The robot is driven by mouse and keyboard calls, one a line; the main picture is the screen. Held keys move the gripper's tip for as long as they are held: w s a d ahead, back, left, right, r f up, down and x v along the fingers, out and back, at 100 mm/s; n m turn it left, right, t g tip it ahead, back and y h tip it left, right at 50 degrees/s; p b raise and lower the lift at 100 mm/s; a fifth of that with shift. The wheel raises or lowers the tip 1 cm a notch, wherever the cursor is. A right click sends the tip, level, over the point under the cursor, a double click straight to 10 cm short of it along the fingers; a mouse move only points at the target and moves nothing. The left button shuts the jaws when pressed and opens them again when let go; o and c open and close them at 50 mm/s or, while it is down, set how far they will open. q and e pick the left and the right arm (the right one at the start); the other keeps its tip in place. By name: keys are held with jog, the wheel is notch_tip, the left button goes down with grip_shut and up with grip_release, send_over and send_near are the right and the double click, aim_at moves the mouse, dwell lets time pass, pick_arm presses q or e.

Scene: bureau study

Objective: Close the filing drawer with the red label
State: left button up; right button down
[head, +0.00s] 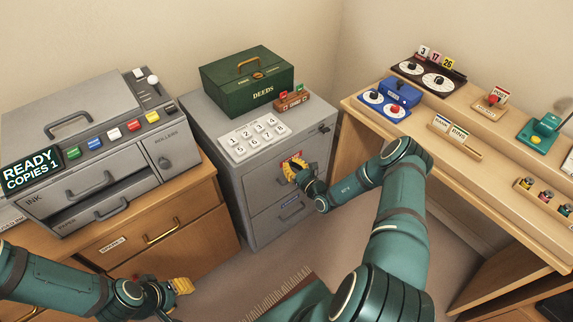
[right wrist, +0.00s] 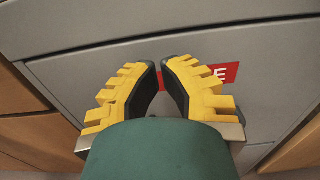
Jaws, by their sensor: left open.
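The grey filing cabinet (head: 232,180) stands at the centre of the head view. Its upper drawer (head: 258,188) carries a red label (head: 297,156), partly covered by my right gripper; the label also shows in the right wrist view (right wrist: 230,71). The drawer front looks close to flush, but I cannot tell whether a small gap remains. My right gripper (head: 291,169) is at this drawer front; its yellow fingers are close together with a narrow gap, and no handle shows between them. Contact is unclear. My left gripper (head: 186,286) is open and empty, low at the left.
The lower drawer (head: 270,226) has a blue label and a handle. A green deeds box (head: 245,88) and a number keypad (head: 253,138) sit on the cabinet. A copier (head: 90,140) on a wooden unit stands left, a wooden desk (head: 470,175) right. Floor in front is partly clear.

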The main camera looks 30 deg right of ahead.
jog(key=s+d+p, duration=0.1)
jog(key=s+p, duration=0.1)
jog(key=s, duration=0.8)
jog(key=shift+s, duration=0.35)
